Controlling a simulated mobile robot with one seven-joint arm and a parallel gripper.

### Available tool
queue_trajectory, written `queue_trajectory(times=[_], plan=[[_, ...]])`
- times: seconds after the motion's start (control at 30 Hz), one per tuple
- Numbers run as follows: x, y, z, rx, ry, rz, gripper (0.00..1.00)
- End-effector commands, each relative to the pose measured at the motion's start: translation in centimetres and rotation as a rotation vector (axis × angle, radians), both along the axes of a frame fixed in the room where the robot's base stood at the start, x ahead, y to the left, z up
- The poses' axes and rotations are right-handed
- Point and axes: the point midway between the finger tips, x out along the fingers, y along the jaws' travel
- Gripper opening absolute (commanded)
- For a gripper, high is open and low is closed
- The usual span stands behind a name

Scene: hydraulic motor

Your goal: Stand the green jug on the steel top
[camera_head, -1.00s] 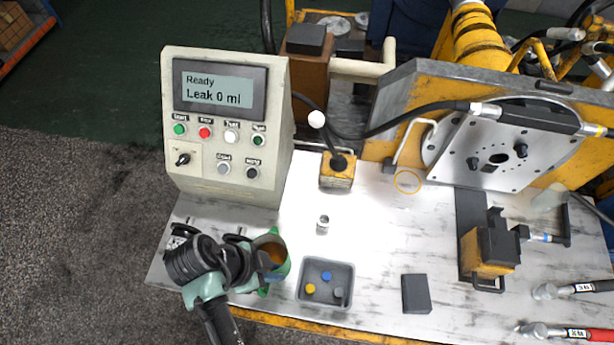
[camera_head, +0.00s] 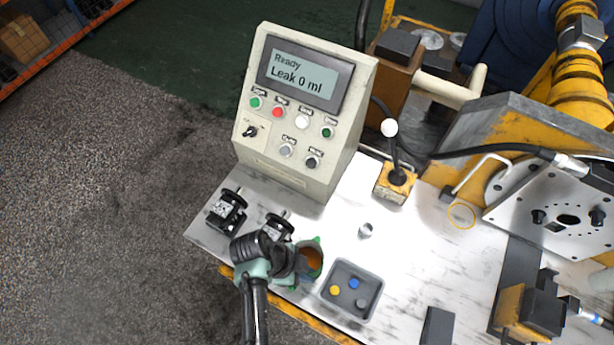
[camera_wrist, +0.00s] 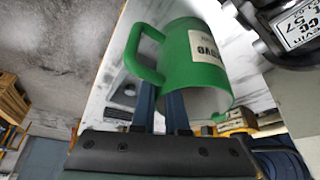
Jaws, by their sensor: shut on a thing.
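The green jug (camera_head: 316,248) is at the front left edge of the steel top (camera_head: 407,256), beside the grey tray.
A grey tray (camera_head: 327,292) with small coloured caps lies right of the jug. Two black parts (camera_head: 227,212) (camera_head: 277,227) stand to its left and behind. The control box (camera_head: 295,170) stands behind.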

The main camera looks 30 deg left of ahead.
Motion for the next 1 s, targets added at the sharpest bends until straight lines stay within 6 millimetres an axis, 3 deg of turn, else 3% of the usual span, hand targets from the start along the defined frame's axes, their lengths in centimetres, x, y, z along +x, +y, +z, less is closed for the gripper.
queue_trajectory(times=[0.2, 0.23, 0.4, 0.77, 1.0], plan=[[0.1, 0.0, -0.2, 0.000, -0.002, 0.000, 0.00], [0.0, 0.0, -0.2, 0.000, 0.000, 0.000, 0.15], [0.0, 0.0, -0.1, 0.000, 0.000, 0.000, 0.42], [0.0, 0.1, 0.3, 0.000, -0.001, 0.000, 0.42], [-0.7, 1.6, 4.0, 0.002, -0.003, 0.002, 0.42]])
